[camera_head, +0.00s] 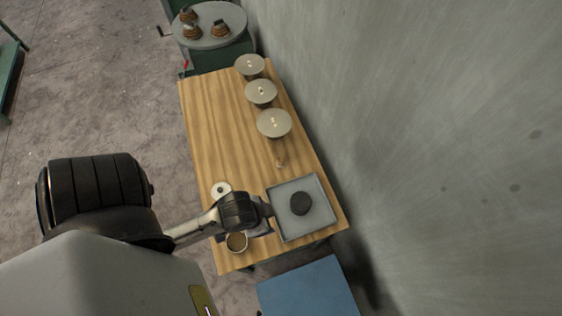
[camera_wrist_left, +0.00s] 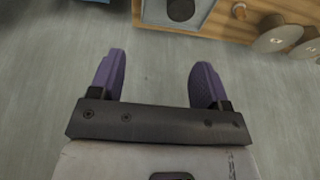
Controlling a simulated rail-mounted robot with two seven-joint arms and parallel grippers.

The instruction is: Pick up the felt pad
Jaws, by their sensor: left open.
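A dark round pad (camera_head: 300,203), which I take to be the felt pad, lies in a grey square tray (camera_head: 322,217) at the near right of the wooden table. It also shows at the top edge of the left wrist view (camera_wrist_left: 181,9), partly cut off. My left gripper (camera_wrist_left: 157,68) is open, with its two purple fingers apart and nothing between them. In the head view, the dark end of my left arm is just left of the tray; its fingertips cannot be made out. My right gripper is in neither view.
A tan-filled cup (camera_head: 236,243) and a small white disc (camera_head: 221,189) are near my left arm. Three pale round discs (camera_head: 273,124) line the table's far right side. A small piece (camera_head: 280,163) lies before them. A grey wall (camera_head: 420,130) is at right, a blue surface (camera_head: 308,290) in front.

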